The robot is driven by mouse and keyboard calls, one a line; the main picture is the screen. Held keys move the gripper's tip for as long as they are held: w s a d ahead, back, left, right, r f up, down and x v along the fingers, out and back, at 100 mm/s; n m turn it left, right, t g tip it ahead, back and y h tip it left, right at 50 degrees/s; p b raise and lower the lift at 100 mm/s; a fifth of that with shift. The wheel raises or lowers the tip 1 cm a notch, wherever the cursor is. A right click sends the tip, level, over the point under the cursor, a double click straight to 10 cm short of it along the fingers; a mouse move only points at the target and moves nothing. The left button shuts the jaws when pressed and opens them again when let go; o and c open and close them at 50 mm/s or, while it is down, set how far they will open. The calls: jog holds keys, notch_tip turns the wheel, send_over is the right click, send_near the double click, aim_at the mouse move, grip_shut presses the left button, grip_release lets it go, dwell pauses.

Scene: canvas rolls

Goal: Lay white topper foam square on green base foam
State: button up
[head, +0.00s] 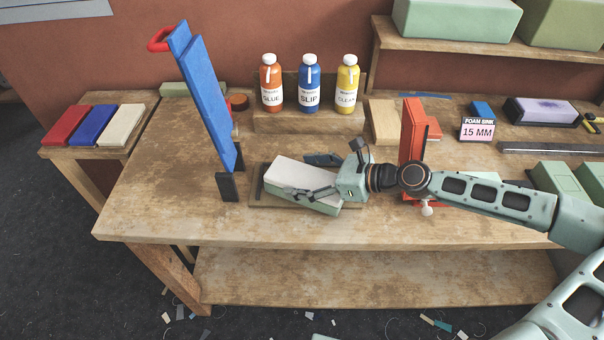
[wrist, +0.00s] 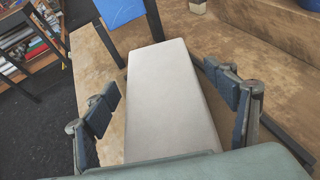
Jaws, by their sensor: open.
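The white topper foam (head: 298,172) lies flat on the green base foam (head: 322,208), whose green side shows below it along the front. The two look roughly aligned; their far right end is hidden by my gripper. My gripper (head: 305,178) is open, with one finger along the front side of the white foam and the other at its back side. In the wrist view the white foam (wrist: 170,95) runs lengthwise between the two spread fingers of my gripper (wrist: 168,100). A gap shows beside the left finger; contact at the right finger cannot be told.
The foams rest on a low board with dark edge strips (head: 257,183). A tall blue leaning panel (head: 205,95) stands just left. Glue, slip and clean bottles (head: 309,85) stand behind. A red upright block (head: 412,130) stands right, behind my arm. The table front is clear.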

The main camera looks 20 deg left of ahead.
jog(key=v, duration=1.2)
jog(key=shift+r, duration=0.15)
